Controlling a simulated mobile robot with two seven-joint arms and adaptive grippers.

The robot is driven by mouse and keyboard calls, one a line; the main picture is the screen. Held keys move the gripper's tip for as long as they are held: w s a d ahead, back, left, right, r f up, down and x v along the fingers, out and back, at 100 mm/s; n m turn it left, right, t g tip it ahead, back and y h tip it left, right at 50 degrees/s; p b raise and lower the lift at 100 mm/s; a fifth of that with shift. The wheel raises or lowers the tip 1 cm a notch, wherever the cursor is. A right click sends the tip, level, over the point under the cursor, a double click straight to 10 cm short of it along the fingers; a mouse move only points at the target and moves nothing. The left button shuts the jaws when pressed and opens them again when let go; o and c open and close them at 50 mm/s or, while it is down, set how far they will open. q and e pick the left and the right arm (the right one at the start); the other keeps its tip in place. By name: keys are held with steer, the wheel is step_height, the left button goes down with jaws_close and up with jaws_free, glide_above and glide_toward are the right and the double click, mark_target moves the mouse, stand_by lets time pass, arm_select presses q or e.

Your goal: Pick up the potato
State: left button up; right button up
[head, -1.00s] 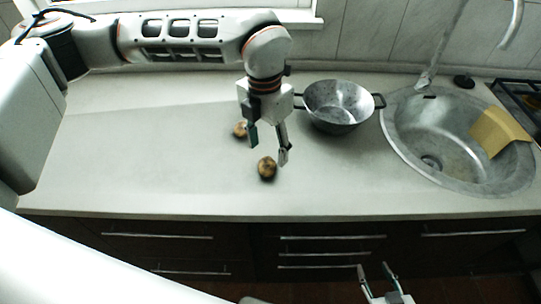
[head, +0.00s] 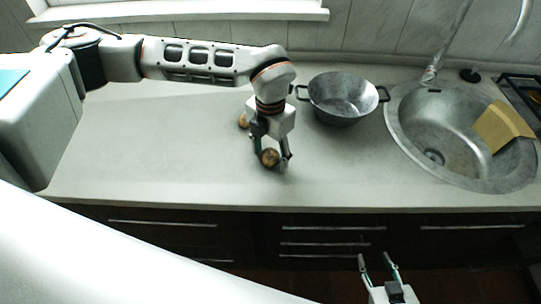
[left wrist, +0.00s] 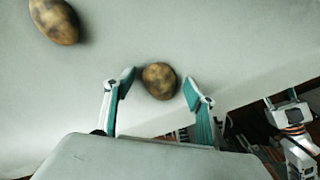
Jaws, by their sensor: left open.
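A brown, spotted potato (head: 269,158) lies on the light countertop, left of the pot. In the left wrist view the same potato (left wrist: 159,80) sits between the spread fingertips, with a gap on each side. My left gripper (head: 270,163) is open and lowered around it; it also shows in the left wrist view (left wrist: 158,84). A second potato (head: 243,121) lies behind the gripper, partly hidden by it; it shows at the upper left of the left wrist view (left wrist: 54,20). My right gripper (head: 378,262) is open and empty, in front of the counter.
A grey metal pot (head: 341,101) with two handles stands right of my left gripper. A round sink (head: 398,128) is set in the counter (head: 150,150) further right, with a yellow item (head: 502,126) at its right edge. The counter's left part is clear.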

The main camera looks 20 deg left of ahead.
mark_target(271, 153)
arm_select(q)
steer(key=c, duration=1.2)
step_height(271, 153, up, 20)
steer(key=b, duration=0.1)
steer(key=shift+b, duration=0.35)
